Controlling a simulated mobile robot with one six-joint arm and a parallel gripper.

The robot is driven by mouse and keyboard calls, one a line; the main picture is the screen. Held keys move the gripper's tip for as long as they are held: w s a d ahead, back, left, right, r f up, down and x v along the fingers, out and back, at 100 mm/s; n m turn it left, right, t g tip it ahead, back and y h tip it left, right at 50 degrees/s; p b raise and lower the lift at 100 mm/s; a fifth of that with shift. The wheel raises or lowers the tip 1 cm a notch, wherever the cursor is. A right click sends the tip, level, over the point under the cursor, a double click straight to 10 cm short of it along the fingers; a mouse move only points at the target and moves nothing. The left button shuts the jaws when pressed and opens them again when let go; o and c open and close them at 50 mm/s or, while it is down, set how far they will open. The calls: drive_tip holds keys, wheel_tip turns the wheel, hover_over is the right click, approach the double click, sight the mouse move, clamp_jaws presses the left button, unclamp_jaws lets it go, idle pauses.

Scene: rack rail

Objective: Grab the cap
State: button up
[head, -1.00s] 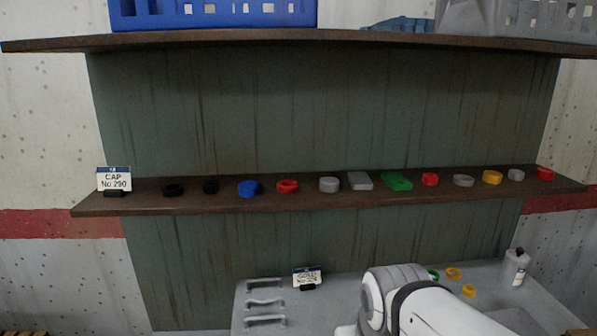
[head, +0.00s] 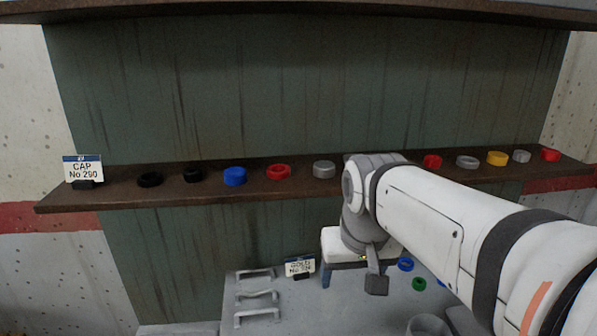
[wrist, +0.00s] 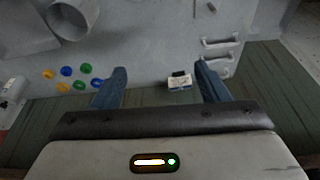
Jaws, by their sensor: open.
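Several caps rest in a row on the brown shelf (head: 110,199) behind a CAP No 290 label (head: 83,170). They include two black caps (head: 150,180), a blue cap (head: 235,176), red caps (head: 279,172), grey caps (head: 324,169) and a yellow cap (head: 497,158). My arm hides part of the row right of centre. My gripper (wrist: 160,68) is open and empty, its blue fingers spread. In the head view it hangs below the shelf, over the grey table, with one finger showing and no contact with any cap.
The grey table (head: 245,322) below holds several metal handles (head: 256,294), a second label (head: 300,267) and small coloured rings (wrist: 64,87). A grey cylinder (wrist: 73,22) stands there too. The space above the row of caps is clear.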

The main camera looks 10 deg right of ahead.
drive_tip(key=w+a+r+m+b, duration=0.2)
drive_tip(key=w+r, duration=0.9)
drive_tip(key=r, duration=0.4)
drive_tip(key=p, duration=0.4)
hover_over(324, 164)
drive_tip(key=s, duration=0.3)
drive_tip(key=shift+a+r, duration=0.1)
drive_tip(key=shift+a, duration=0.2)
drive_tip(key=shift+w+d, duration=0.15)
drive_tip(key=shift+w, duration=0.5)
drive_tip(key=x, duration=0.5)
drive_tip(key=shift+d, duration=0.1)
drive_tip(key=shift+s, duration=0.1)
drive_tip(key=c, duration=1.1)
